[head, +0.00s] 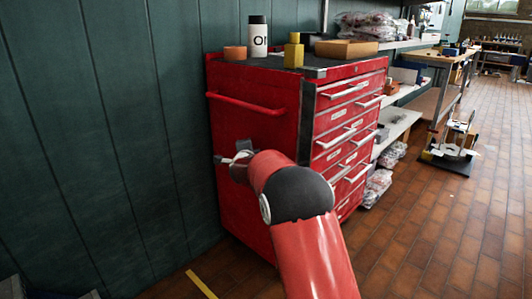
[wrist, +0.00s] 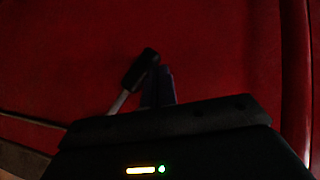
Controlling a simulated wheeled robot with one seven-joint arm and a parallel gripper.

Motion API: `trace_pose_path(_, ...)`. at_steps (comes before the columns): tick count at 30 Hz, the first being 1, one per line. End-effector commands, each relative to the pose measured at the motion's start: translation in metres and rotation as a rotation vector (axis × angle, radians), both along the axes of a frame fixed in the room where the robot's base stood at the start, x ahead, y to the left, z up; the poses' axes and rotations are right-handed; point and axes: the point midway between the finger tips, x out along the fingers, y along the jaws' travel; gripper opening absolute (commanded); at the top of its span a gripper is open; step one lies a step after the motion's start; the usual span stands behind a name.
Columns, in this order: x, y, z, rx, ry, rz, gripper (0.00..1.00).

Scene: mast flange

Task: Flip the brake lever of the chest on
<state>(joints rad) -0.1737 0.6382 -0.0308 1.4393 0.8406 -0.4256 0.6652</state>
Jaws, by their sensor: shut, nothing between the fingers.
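The red chest (head: 258,190) stands against the dark green wall in the head view. Its red side panel (wrist: 215,60) fills most of the wrist view. The brake lever, a thin grey rod with a black grip (wrist: 139,70), slants up to the right in the wrist view. My gripper (wrist: 160,82) is shut and empty, its fingertips just right of the black grip. I cannot tell whether they touch it. In the head view my gripper is at the chest's side panel, partly hidden by my wrist, and the lever is hard to make out there.
A red side handle (head: 245,104) runs across the panel above my gripper. The drawers (head: 340,115) face right.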

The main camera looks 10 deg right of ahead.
Motion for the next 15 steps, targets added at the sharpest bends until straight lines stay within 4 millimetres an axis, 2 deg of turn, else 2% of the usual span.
trace_pose_path(9,-0.052,0.008,0.012,-0.001,-0.005,-0.002,0.0)
trace_pose_path(15,-0.065,0.01,0.016,-0.002,-0.006,-0.003,0.0)
